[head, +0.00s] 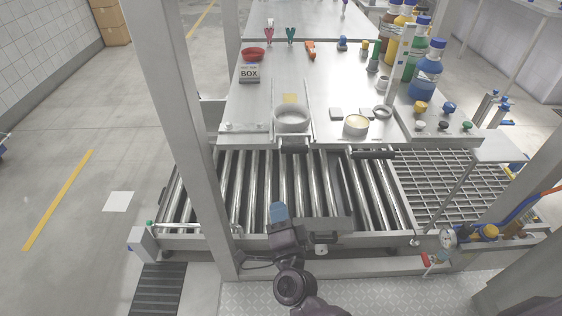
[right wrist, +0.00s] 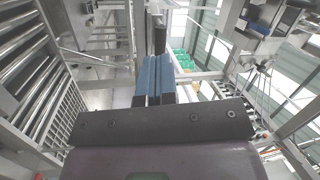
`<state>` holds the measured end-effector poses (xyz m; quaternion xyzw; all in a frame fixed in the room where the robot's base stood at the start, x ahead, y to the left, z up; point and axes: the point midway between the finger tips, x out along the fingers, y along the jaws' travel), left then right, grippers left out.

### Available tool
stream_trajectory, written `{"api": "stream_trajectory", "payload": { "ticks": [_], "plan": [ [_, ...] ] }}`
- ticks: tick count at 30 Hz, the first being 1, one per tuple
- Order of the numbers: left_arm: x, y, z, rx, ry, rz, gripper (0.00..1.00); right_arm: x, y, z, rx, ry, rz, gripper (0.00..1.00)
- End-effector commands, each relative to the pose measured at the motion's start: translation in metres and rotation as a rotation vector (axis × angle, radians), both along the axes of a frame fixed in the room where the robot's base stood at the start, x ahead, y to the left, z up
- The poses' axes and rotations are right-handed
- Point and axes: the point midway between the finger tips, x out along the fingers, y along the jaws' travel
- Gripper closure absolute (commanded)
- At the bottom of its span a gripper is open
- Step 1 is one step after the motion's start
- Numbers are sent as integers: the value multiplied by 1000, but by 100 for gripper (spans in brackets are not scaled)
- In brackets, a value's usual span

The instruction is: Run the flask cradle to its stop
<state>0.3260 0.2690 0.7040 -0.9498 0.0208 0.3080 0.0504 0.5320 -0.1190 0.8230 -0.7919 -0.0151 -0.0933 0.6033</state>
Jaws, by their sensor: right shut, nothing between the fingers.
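What looks like the flask cradle is a round pale cup (head: 291,118) between two thin rails at the front of the steel table, with a dark handle block (head: 294,145) on its front side. My right gripper (head: 279,211) is over the front part of the roller bed, nearer to me than the handle and apart from it in the head view. Its blue fingers are shut together and empty; they also show in the right wrist view (right wrist: 154,78). A dark bar (right wrist: 159,38) shows beyond the fingertips there; I cannot tell whether they touch. My left gripper is not in view.
The roller conveyor (head: 255,185) lies in front of the table. Bottles (head: 426,75) crowd the right side. A frame post (head: 185,130) rises at left.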

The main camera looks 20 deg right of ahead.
Motion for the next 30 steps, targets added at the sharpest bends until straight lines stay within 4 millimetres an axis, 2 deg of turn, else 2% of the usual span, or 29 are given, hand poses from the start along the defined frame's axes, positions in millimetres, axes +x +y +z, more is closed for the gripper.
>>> {"api": "stream_trajectory", "payload": {
  "ticks": [3,6,13,30],
  "plan": [
    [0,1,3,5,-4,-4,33,-5,-16,-5,154,-33,-87,100],
    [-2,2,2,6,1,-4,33,-8,-25,-3,223,-60,-131,100],
    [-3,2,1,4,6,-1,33,1,-31,1,251,-79,-143,100],
    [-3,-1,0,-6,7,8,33,87,-55,19,247,-78,-141,100]
  ]
}}
